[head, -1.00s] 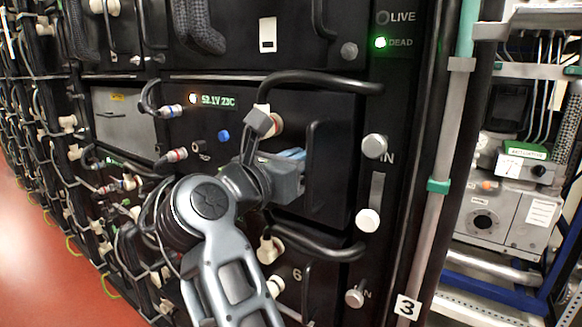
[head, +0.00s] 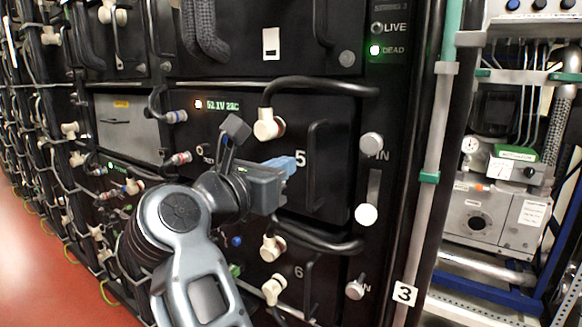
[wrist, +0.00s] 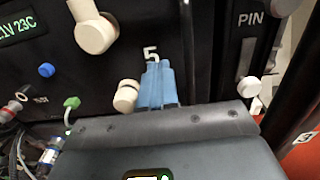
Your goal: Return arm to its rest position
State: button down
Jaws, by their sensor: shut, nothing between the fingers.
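My gripper (head: 298,160) is in front of the battery module marked 5 (head: 345,150) in the head view. Its blue fingers are shut with nothing between them. In the wrist view the blue fingers (wrist: 158,85) point at the black module face, just below the number 5. My grey arm rises from the bottom of the head view and bends at the elbow. A gap between fingertips and panel cannot be judged exactly.
Black cables with cream plugs (head: 268,125) bulge out around the module. A black handle (head: 316,165) and white knobs (head: 366,215) stand right of my gripper. A status panel (head: 388,40) shows a green light at DEAD. Red floor (head: 40,250) is clear at left.

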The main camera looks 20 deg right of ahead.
jog(key=v, duration=0.8)
jog(key=s+d+f+n+t+h+p, duration=0.1)
jog(key=s+d+f+n+t, duration=0.2)
jog(key=s+d+n+t, duration=0.45)
jog(key=s+d+f+n+t+h+p, duration=0.1)
jog(key=s+d+f+n+t, duration=0.25)
jog(key=s+n, duration=0.55)
jog(key=s+f+n+g+y+p, duration=0.1)
jog(key=s+f+n+y, duration=0.3)
jog(key=s+n, duration=0.4)
jog(key=s+a+f+n+g+y, duration=0.1)
jog(key=s+f+n+g+y, duration=0.2)
jog(key=n, duration=0.9)
jog(key=s+f+n+g+y+p, duration=0.1)
jog(key=s+f+n+g+y, duration=0.1)
jog(key=s+f+n+y, duration=0.4)
jog(key=s+n+y, duration=0.4)
jog(key=s, duration=0.4)
jog(key=shift+s+a+f+n+p, duration=0.15)
jog(key=shift+s+f+n+p, duration=0.05)
jog(key=shift+n+p, duration=0.15)
